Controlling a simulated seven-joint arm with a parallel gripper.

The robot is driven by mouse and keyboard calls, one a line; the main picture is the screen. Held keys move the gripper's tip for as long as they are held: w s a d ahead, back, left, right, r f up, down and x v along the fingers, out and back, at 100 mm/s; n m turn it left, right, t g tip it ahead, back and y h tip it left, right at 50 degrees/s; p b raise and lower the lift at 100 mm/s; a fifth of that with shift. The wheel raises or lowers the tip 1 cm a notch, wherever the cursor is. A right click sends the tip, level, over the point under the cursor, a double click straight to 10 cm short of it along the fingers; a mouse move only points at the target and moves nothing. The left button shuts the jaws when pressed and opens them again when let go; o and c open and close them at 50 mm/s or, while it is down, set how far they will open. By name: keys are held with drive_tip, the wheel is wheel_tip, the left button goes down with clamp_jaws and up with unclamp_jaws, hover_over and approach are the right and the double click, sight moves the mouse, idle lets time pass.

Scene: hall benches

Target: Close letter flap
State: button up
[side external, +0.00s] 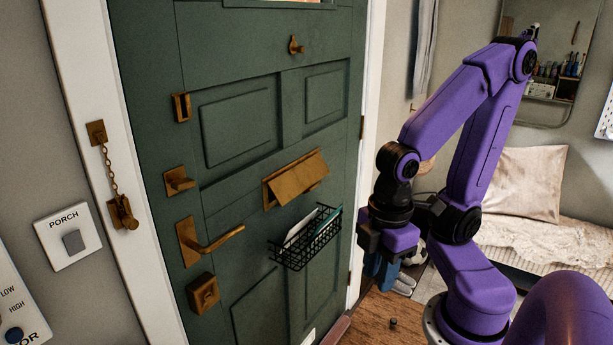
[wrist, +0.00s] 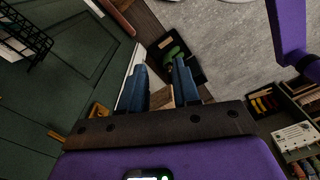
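The brass letter flap (side external: 299,180) is on the green door (side external: 240,135) in the side view. It is swung outward from its brass plate, tilted, so it stands open. My gripper (side external: 381,279) hangs to the right of the flap and lower, pointing down and apart from the door's flap. In the wrist view my gripper's two blue fingers (wrist: 163,80) are spread with a gap between them, and nothing is held. The flap cannot be made out for certain in the wrist view.
A black wire basket (side external: 308,247) holding papers hangs just below the flap; it also shows in the wrist view (wrist: 22,38). A brass door handle (side external: 213,243) is left of it. A bench with a cushion (side external: 521,183) stands at the right. A dark tray (wrist: 196,72) lies below my gripper.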

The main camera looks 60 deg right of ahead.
drive_tip(key=shift+w, duration=0.2)
clamp_jaws()
drive_tip(key=w+d+r+m+y, duration=0.1)
drive_tip(key=w+d+r+m, duration=0.1)
drive_tip(key=w+m, duration=0.65)
drive_tip(key=m+t+h, duration=0.1)
drive_tip(key=m+t, duration=0.4)
drive_tip(key=m, duration=1.7)
approach(306, 176)
drive_tip(key=s+a+r, duration=0.2)
drive_tip(key=s+r, duration=0.2)
drive_tip(key=s, duration=0.6)
drive_tip(key=w+r+x, duration=0.1)
drive_tip(key=w+x, duration=0.1)
drive_tip(key=x, duration=1.2)
drive_tip(key=shift+d, duration=0.3)
